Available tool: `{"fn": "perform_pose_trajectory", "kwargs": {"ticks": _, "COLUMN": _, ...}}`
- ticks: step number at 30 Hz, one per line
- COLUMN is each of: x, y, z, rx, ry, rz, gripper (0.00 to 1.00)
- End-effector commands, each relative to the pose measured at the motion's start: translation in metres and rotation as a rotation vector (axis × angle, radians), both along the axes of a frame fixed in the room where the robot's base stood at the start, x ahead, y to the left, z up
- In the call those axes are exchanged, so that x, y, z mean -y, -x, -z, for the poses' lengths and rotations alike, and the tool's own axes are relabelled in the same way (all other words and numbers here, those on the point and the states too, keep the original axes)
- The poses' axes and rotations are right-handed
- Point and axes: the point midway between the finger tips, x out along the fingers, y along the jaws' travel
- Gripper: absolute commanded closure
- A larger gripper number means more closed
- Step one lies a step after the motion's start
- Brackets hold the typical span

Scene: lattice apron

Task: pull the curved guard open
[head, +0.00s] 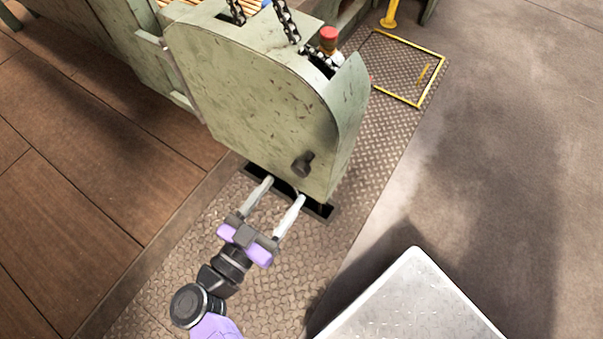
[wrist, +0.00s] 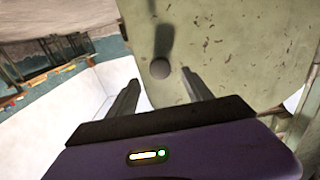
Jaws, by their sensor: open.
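The curved guard (head: 250,95) is a worn pale green metal cover with a rounded edge, standing upright on the floor plate in the head view. A dark knob handle (head: 303,164) sticks out low on its face. In the wrist view the guard (wrist: 225,40) fills the upper right, and the knob (wrist: 160,68) shows just beyond and between the fingertips. My gripper (head: 286,190) is open and empty, below the knob in the head view, with its fingers pointing at the guard. In the wrist view the fingers (wrist: 162,85) are apart and do not visibly touch the knob.
Chains (head: 286,22) and a red-topped part (head: 329,40) show behind the guard. A dark floor slot (head: 318,208) lies under its lower edge. A pale metal box top (head: 415,300) stands at the lower right. Bare concrete floor (head: 500,150) is free at the right.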

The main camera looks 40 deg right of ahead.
Motion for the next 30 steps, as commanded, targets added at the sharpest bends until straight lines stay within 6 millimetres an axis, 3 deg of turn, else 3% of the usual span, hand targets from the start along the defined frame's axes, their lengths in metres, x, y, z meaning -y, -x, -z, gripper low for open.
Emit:
{"fn": "perform_pose_trajectory", "kwargs": {"ticks": 15, "x": 0.063, "y": -0.020, "z": 0.000, "rx": -0.001, "ry": 0.001, "rz": 0.003, "gripper": 0.41}}
{"fn": "perform_pose_trajectory", "kwargs": {"ticks": 28, "x": 0.073, "y": -0.024, "z": 0.000, "rx": -0.001, "ry": -0.001, "rz": 0.001, "gripper": 0.41}}
{"fn": "perform_pose_trajectory", "kwargs": {"ticks": 30, "x": 0.073, "y": -0.024, "z": 0.000, "rx": -0.001, "ry": -0.001, "rz": 0.001, "gripper": 0.53}}
